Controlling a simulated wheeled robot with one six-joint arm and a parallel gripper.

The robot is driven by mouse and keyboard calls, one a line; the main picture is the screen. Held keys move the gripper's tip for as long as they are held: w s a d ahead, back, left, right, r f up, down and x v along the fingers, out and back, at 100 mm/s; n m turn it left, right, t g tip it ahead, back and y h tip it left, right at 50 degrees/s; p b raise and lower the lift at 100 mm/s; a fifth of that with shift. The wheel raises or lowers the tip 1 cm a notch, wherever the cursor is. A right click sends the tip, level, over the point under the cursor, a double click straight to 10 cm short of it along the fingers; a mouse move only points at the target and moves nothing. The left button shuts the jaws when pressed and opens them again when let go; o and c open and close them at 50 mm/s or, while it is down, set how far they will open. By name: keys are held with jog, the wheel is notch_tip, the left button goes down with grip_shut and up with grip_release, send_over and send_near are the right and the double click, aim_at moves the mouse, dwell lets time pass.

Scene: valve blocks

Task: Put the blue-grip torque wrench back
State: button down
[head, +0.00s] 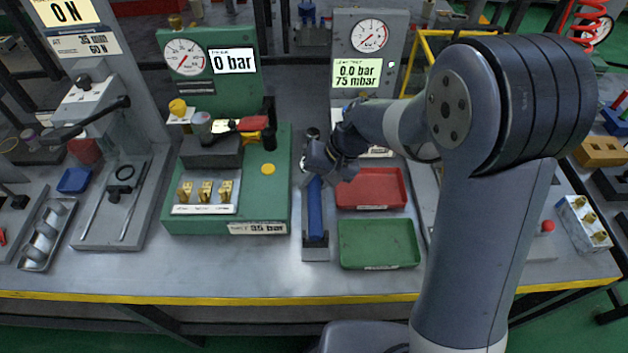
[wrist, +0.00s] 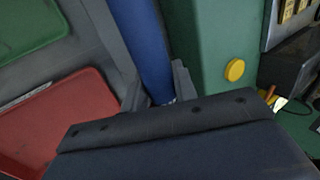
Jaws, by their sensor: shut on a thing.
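The blue-grip torque wrench (head: 315,210) lies lengthwise in a narrow grey holder (head: 316,253) between the green test station and the trays. Its blue grip points toward the front edge of the bench. My gripper (head: 318,172) is at the far part of the blue grip, shut on it. In the wrist view the blue grip (wrist: 145,45) runs up between my gripper's two fingers (wrist: 158,92). The wrench's head is mostly hidden behind my gripper. I cannot tell whether the wrench rests fully in the holder.
Right of the holder are a red tray (head: 372,188) and a green tray (head: 379,243). Left is the green test station (head: 268,205) with a yellow button (head: 268,169) and brass fittings (head: 204,192). The bench's yellow front edge (head: 270,297) has clear room before it.

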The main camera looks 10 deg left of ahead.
jog(key=shift+f+b, duration=0.5)
jog(key=shift+f, duration=0.15)
jog(key=shift+f+b, duration=0.3)
jog(key=shift+b, duration=0.05)
jog(key=c, duration=1.1)
grip_release()
jog(key=shift+f, duration=0.1)
jog(key=shift+o, duration=0.2)
jog(key=shift+d, duration=0.1)
jog(key=v, duration=1.1)
jog(key=shift+s, duration=0.1)
